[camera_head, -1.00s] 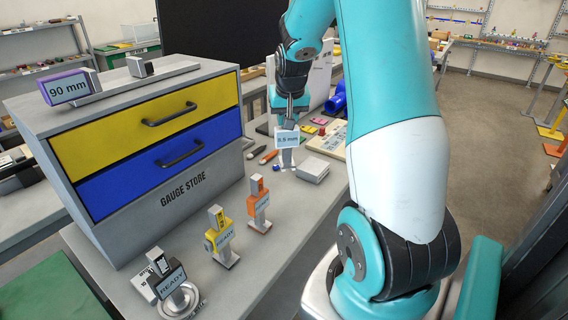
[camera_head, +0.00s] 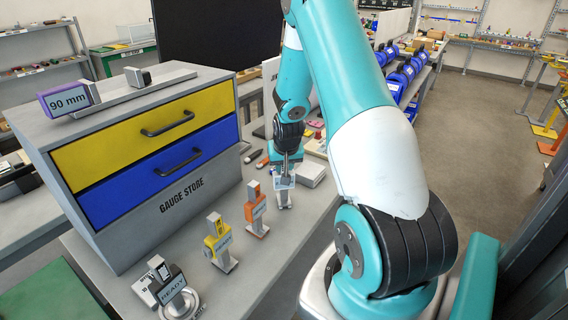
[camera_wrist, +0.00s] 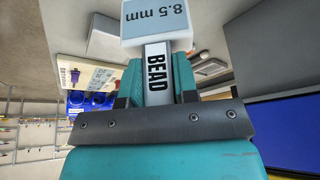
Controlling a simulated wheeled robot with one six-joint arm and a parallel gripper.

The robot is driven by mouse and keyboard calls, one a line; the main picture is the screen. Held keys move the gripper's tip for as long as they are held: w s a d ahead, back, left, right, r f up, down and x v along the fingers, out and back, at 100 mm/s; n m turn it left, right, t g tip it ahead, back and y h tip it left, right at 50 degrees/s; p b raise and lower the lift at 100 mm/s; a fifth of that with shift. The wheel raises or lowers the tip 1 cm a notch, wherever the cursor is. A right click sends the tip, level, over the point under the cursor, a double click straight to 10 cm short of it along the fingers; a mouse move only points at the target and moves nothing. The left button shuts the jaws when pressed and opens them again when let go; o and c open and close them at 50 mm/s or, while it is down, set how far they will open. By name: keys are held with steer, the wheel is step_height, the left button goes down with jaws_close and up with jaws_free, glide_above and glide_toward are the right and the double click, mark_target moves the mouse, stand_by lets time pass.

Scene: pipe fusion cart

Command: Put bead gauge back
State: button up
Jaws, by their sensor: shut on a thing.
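The bead gauge is upright, with a pale body and a white tag, at the middle of the head view (camera_head: 284,193). In the wrist view the tag reads 8.5 mm, and the grey stem (camera_wrist: 157,74) is marked BEAD. My gripper (camera_head: 287,158) is shut on the stem from above. In the wrist view its teal fingers (camera_wrist: 158,80) press on both sides of the stem. The gauge's foot is at or just above the bench top; I cannot tell if it touches. It lines up with the orange gauge (camera_head: 256,211) and yellow gauge (camera_head: 219,243).
The grey gauge store (camera_head: 183,197) with yellow and blue drawers, both shut, stands left of the row. A purple-ended 90 mm gauge (camera_head: 66,100) lies on its top. A light block (camera_head: 311,173) lies behind the bead gauge.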

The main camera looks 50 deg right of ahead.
steer(key=o, duration=0.9)
steer(key=shift+f, duration=0.1)
steer(key=shift+c, duration=0.2)
